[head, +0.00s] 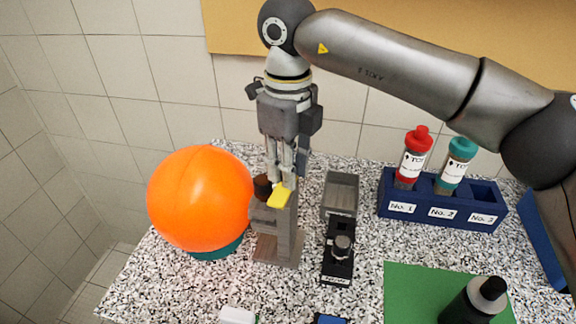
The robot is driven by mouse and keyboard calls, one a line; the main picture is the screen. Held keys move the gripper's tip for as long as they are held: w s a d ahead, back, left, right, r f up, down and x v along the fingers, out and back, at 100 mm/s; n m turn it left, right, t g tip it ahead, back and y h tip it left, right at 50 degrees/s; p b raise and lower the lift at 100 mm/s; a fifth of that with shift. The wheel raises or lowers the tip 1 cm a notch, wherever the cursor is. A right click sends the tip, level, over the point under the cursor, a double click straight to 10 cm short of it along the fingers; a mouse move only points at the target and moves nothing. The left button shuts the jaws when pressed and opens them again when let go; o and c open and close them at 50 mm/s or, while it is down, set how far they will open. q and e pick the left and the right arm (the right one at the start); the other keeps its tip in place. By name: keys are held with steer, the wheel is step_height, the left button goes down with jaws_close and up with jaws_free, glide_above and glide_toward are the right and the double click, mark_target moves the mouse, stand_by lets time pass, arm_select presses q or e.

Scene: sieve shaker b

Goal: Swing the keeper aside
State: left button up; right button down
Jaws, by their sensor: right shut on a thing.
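The yellow keeper (279,197) sits at the top of a grey-brown upright stand (284,246), beside a dark brown round knob (262,186). My right gripper (281,182) points down from above, with its fingertips at the keeper and closed on it. The fingers hide part of the keeper and of the stand's top. I cannot tell from this view how far the keeper is turned. My left gripper is not in view.
A large orange ball (199,198) on a teal base stands close to the left. To the right are a black device (339,262), a grey open box (341,193) and a blue rack (440,215) with two capped tubes. A black bottle (470,306) stands on a green mat (408,290).

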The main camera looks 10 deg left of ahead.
steer(key=shift+r+n, duration=0.1)
steer(key=shift+n, duration=0.5)
steer(key=c, duration=1.2)
jaws_free()
step_height(320, 180, up, 12)
